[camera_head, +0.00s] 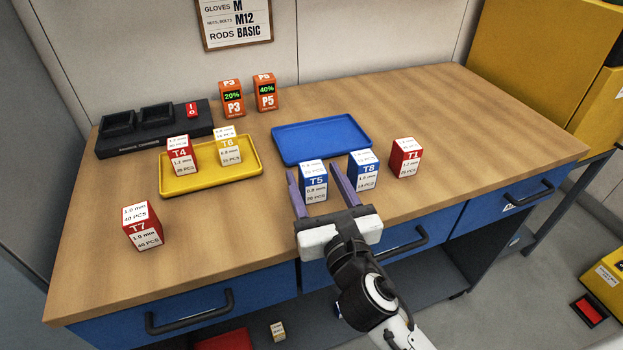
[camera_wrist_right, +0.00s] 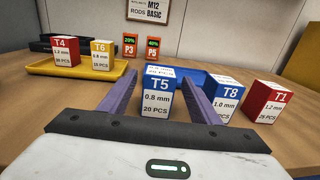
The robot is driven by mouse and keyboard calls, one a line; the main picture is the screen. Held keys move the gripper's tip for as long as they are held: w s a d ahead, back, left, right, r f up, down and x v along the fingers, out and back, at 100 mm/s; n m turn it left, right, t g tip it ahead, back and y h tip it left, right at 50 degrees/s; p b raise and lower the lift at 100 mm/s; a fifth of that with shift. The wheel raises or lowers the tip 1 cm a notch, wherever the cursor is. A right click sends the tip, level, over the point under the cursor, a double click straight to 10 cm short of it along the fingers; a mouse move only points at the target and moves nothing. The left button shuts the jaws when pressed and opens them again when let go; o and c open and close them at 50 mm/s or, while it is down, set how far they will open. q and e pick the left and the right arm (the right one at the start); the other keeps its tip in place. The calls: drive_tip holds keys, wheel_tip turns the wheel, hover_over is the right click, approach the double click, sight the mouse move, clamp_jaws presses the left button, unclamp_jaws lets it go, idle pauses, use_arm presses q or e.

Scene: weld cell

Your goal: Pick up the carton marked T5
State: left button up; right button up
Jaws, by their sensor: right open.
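The T5 carton (camera_head: 314,181) is a small upright blue and white box near the front of the wooden bench. It stands between the two purple fingers of my right gripper (camera_head: 320,182), which is open around it. In the right wrist view the T5 carton (camera_wrist_right: 157,95) shows between the fingers of my right gripper (camera_wrist_right: 160,98), with its label facing me. I cannot tell whether a finger touches it. My left gripper is not in view.
The blue T8 carton (camera_head: 363,171) stands close to the right finger. The red T1 carton (camera_head: 405,158) is farther right. An empty blue tray (camera_head: 321,137) lies behind. A yellow tray (camera_head: 212,180) with cartons T4 and T6 is left. Red T7 (camera_head: 142,227) stands front left.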

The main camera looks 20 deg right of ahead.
sight(307, 162)
drive_tip(key=w, duration=0.4)
drive_tip(key=shift+w+r, duration=0.1)
drive_tip(key=shift+w, duration=0.55)
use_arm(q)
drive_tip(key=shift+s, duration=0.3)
use_arm(e)
drive_tip(key=c, duration=1.2)
